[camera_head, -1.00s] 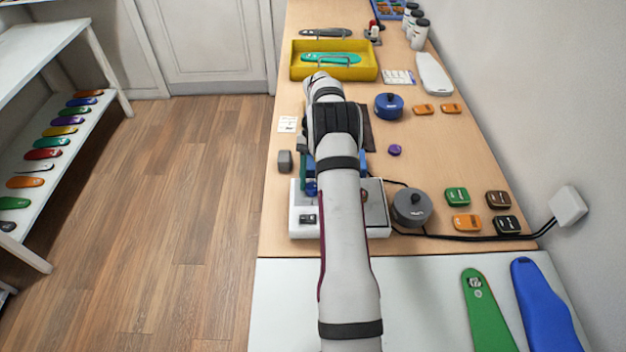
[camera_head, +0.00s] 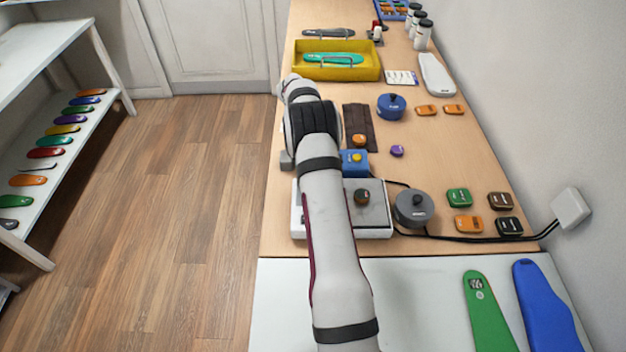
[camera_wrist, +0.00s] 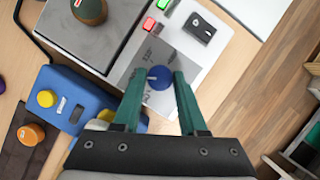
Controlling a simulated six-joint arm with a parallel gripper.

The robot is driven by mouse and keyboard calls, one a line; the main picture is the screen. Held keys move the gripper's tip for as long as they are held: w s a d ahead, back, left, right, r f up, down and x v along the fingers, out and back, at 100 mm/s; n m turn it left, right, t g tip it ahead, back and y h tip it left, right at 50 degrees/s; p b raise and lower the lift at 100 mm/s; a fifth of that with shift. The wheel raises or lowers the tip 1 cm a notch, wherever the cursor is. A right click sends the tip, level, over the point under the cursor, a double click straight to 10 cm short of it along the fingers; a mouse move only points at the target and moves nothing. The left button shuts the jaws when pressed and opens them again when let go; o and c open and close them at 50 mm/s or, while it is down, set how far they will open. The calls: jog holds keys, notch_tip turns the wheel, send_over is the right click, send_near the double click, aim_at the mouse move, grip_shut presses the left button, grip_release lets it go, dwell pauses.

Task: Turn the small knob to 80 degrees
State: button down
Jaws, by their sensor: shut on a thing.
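The small blue knob (camera_wrist: 160,78) stands on a grey printed dial plate (camera_wrist: 135,85) on a white-and-grey machine. A short pale mark shows at its left side in the wrist view; the dial's small print is too blurred to read surely. My gripper (camera_wrist: 159,73) has its two green fingers on either side of the knob, shut on it. In the head view my arm hides the gripper and the knob, while the machine (camera_head: 376,232) shows on both sides of the arm.
A black rocker switch (camera_wrist: 200,28) and red and green lights (camera_wrist: 149,24) sit near the knob. A blue box with a yellow button (camera_wrist: 47,98) stands beside the machine. A grey round pot (camera_head: 413,210) stands right.

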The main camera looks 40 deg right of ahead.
dwell(0.3)
jog(key=shift+c, duration=2.3)
grip_release()
jog(key=v, duration=0.7)
jog(key=shift+r, duration=0.25)
jog(key=shift+w, duration=0.15)
